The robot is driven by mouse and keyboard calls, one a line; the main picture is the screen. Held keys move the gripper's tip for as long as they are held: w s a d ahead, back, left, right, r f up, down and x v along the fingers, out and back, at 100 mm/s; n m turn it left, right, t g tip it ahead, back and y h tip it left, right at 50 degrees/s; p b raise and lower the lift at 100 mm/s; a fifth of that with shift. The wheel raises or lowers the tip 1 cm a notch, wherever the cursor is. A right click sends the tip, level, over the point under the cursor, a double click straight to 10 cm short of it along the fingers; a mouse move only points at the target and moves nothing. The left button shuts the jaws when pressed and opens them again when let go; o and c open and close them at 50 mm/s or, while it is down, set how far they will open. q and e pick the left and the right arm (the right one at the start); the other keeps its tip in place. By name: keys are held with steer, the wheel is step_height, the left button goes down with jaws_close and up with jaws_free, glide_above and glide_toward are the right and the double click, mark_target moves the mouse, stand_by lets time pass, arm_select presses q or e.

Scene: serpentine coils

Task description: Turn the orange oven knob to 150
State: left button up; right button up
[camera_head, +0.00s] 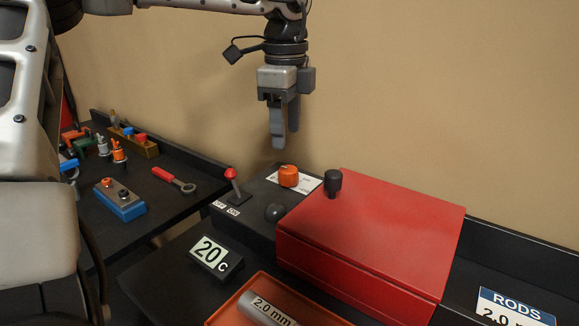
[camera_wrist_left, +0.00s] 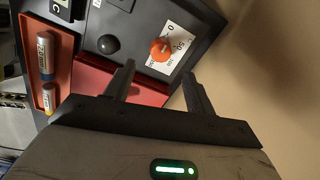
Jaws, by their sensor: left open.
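The orange oven knob (camera_head: 289,176) stands on a white dial card (camera_head: 308,183) on the dark control panel, left of the red oven box (camera_head: 370,230). My left gripper (camera_head: 284,140) hangs fingers down above the knob, apart from it and empty. In the left wrist view the orange knob (camera_wrist_left: 161,50) lies beyond the two spread fingertips (camera_wrist_left: 158,75), and the card's numbers are partly covered by the knob. A display (camera_head: 216,257) reads 20 C. My right gripper is not in view.
A red-tipped lever (camera_head: 232,182) by ON and OFF labels and a black dome (camera_head: 275,212) sit near the knob. A black knob (camera_head: 333,183) rises from the red box. An orange tray (camera_head: 230,308) holds a 2.0 mm rod. Tools lie on the left bench (camera_head: 160,222).

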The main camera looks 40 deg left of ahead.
mark_target(288, 169)
arm_select(q)
steer(key=f, duration=0.8)
steer(key=shift+w+f, duration=0.25)
steer(key=shift+f, duration=0.1)
steer(key=c, duration=1)
